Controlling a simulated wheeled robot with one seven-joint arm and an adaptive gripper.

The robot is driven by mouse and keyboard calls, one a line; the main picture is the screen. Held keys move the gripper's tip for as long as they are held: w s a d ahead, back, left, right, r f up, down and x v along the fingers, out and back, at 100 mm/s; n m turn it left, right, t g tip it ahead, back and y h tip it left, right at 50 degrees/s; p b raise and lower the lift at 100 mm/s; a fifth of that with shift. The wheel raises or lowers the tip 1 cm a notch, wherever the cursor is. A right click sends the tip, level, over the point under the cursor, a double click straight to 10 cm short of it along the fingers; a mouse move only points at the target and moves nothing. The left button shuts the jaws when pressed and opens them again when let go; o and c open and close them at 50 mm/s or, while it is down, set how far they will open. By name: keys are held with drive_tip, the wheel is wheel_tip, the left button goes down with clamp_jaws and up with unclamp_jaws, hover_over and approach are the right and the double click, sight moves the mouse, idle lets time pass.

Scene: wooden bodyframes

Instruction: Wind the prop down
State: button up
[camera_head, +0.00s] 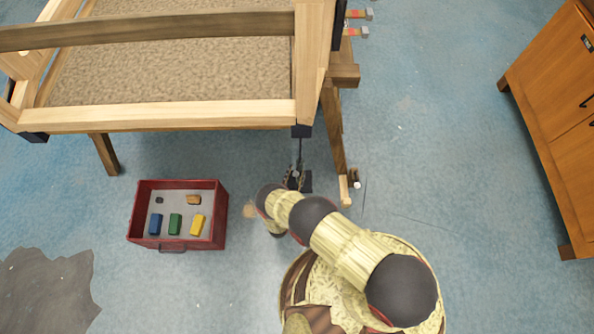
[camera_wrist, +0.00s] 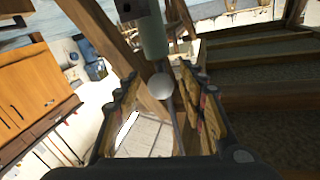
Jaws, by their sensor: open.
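The wooden bodyframe (camera_head: 170,117) stands at the upper left in the head view. Under its near right corner is a dark thin prop (camera_head: 297,152) that reaches down to a dark foot near the floor. My gripper (camera_head: 294,179) is low beside this prop, under the corner. In the wrist view my gripper (camera_wrist: 160,98) is open, a finger on either side. A pale round knob (camera_wrist: 161,87) shows between the fingers, below a grey-green cylinder (camera_wrist: 153,38). I cannot tell whether either finger touches the knob. My arm hides part of the prop's foot in the head view.
A red tray (camera_head: 218,222) with blue, green and yellow blocks and small pieces stands on the floor at left. A slanted wooden leg (camera_head: 334,130) is close right of the prop. A wooden cabinet (camera_head: 556,105) stands far right. The blue floor between is mostly clear.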

sight(298, 167)
drive_tip(key=shift+x, duration=1.1)
drive_tip(key=shift+c, duration=1.2)
drive_tip(key=c, duration=0.7)
clamp_jaws()
